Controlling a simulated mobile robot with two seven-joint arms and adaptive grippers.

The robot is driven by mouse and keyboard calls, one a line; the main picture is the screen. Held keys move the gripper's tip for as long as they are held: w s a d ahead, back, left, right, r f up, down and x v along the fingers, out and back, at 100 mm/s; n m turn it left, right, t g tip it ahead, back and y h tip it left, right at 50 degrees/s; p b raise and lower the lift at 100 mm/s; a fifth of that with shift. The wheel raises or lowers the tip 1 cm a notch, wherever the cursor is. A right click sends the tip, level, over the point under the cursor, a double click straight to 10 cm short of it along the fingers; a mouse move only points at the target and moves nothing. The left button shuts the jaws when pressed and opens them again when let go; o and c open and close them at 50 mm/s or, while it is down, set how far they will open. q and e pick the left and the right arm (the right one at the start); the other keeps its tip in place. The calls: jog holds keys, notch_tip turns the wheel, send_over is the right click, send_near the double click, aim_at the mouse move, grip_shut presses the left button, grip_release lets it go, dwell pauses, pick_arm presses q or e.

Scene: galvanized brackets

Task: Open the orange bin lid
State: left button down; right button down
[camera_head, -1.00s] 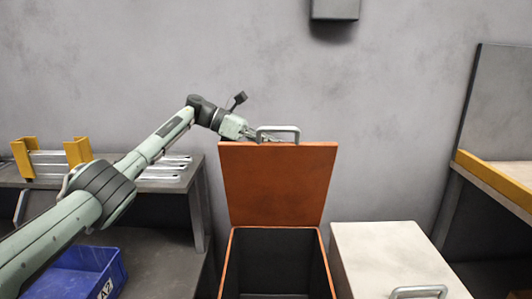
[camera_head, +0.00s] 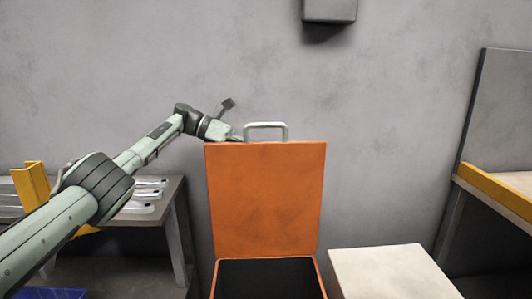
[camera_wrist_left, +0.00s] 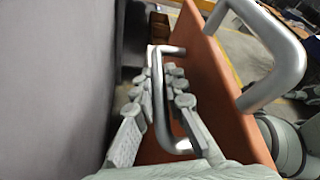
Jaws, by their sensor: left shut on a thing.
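The orange bin lid (camera_head: 265,200) stands upright at the back of the open bin (camera_head: 268,278), whose dark inside shows below it. A metal handle (camera_head: 266,126) sticks up above the lid's top edge. My left gripper (camera_head: 238,138) is at the lid's upper left, its fingers largely hidden behind the lid. In the left wrist view, the gripper's fingers (camera_wrist_left: 163,88) are shut on a metal handle bar (camera_wrist_left: 158,110) on the wall side of the lid (camera_wrist_left: 210,80). A second, larger-looking handle (camera_wrist_left: 285,70) shows at the right. My right gripper is not seen.
A grey wall is close behind the lid. A pale box (camera_head: 392,272) stands to the right of the bin. A shelf (camera_head: 165,200) with metal brackets (camera_head: 150,190) and yellow pieces (camera_head: 30,185) is at left, above a blue bin (camera_head: 50,293). A yellow-edged bench (camera_head: 495,188) is at right.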

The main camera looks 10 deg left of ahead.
pick_arm(q)
jog(key=shift+d+r, duration=0.1)
jog(key=shift+r, duration=0.05)
jog(key=c, duration=1.8)
grip_release()
jog(key=shift+c, duration=0.2)
notch_tip(320, 180, up, 10)
jog(key=shift+s, duration=0.1)
